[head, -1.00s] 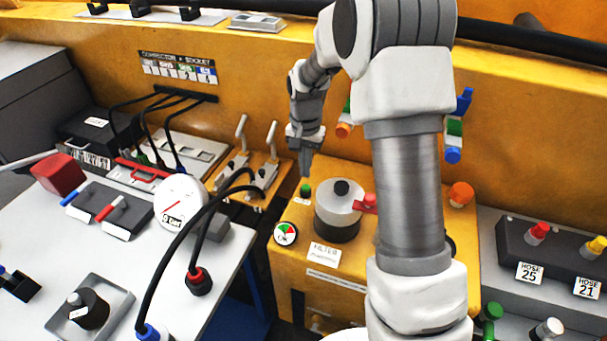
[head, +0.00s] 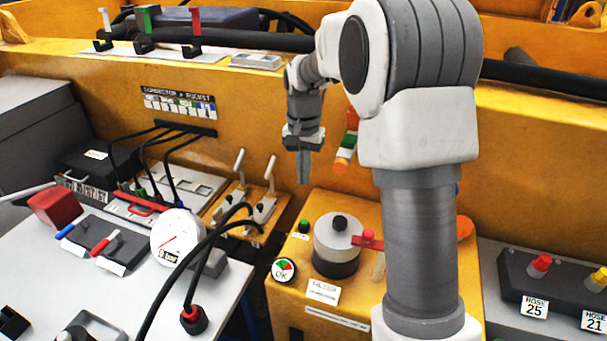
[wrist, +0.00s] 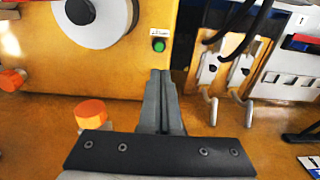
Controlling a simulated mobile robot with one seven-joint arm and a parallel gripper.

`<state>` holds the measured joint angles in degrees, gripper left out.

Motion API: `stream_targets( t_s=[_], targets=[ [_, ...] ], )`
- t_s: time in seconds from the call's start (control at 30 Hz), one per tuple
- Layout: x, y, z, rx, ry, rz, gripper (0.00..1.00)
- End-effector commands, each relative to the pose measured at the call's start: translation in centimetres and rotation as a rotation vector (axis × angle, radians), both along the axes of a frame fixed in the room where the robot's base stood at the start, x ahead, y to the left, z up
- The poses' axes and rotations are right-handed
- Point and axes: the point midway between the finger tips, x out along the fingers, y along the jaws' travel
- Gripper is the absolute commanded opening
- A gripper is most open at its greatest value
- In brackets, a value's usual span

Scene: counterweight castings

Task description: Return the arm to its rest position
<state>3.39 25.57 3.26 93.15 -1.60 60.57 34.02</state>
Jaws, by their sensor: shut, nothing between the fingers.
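My gripper (head: 303,167) hangs pointing down in the head view, shut and empty. It is in the air in front of the yellow wall, above the left part of the yellow filter box (head: 283,307). In the wrist view my gripper (wrist: 161,75) shows its two dark fingers together, with nothing between them. The fingertips appear just below a green button (wrist: 158,45) in that picture; I cannot tell the distance. My arm rises at the right of the head view and bends over toward the gripper.
The box carries a filter canister (head: 337,245) with a red handle (head: 367,240) and a gauge (head: 284,270). Two levers (head: 254,192) stand left of the gripper. A white table (head: 60,285) with black cables is at lower left. Hose fittings (head: 540,265) are at right.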

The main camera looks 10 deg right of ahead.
Motion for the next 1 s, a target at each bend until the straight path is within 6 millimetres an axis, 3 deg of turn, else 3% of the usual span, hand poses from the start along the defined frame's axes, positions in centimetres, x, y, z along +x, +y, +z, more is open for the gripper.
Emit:
stream_targets(
  t_s=[0.3,0.47,0.8,1.0],
  targets=[
    [0.0,0.0,0.1,0.000,-0.001,0.001,0.00],
    [-1.2,0.1,1.8,-0.004,-0.027,0.028,0.00],
    [-8.6,0.4,8.6,-0.032,-0.158,0.190,0.00],
    [-13.7,0.6,11.1,-0.055,-0.237,0.290,0.00]
  ],
)
